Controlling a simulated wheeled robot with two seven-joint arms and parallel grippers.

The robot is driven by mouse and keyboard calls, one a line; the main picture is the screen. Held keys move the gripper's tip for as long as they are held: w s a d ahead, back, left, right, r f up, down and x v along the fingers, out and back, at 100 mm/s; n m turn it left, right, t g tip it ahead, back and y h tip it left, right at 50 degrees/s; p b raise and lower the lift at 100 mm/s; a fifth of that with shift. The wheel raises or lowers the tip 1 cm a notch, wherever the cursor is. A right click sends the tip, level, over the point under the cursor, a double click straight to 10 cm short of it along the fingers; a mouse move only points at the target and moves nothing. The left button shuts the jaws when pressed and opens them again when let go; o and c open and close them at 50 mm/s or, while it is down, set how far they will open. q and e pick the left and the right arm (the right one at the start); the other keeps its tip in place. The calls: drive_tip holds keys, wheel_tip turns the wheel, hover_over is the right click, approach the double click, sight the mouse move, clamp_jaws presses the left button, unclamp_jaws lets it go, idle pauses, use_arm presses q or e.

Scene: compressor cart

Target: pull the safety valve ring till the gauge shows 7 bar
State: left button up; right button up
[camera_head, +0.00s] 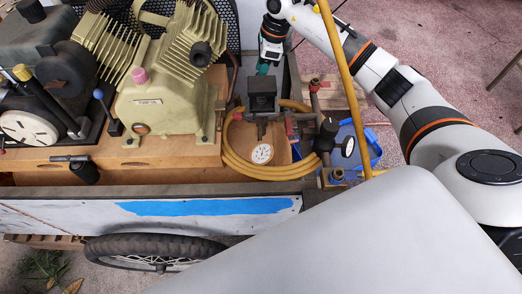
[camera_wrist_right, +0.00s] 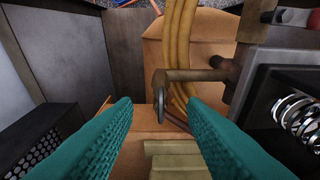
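My right gripper (camera_head: 264,69) reaches in from the upper right in the head view, just behind the dark pressure switch box (camera_head: 262,95). In the right wrist view its two teal fingers (camera_wrist_right: 160,105) are spread apart. A small dark metal ring (camera_wrist_right: 159,101), seen nearly edge-on, hangs from a brass valve (camera_wrist_right: 195,75) and appears between the fingertips, with gaps on both sides. I cannot tell its exact depth. The round white gauge (camera_head: 262,153) faces up in front of the box; its needle is too small to read. My left gripper is not in view.
A yellow hose (camera_head: 235,160) coils around the gauge area. The pale compressor pump (camera_head: 155,100) stands to the left on the wooden deck. A blue bin (camera_head: 368,147) is at the right. In the wrist view a box with a spring (camera_wrist_right: 298,112) stands close at right.

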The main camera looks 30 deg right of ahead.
drive_tip(key=shift+r, duration=0.1)
drive_tip(key=shift+r+p, duration=1.8)
drive_tip(key=shift+r, duration=1.1)
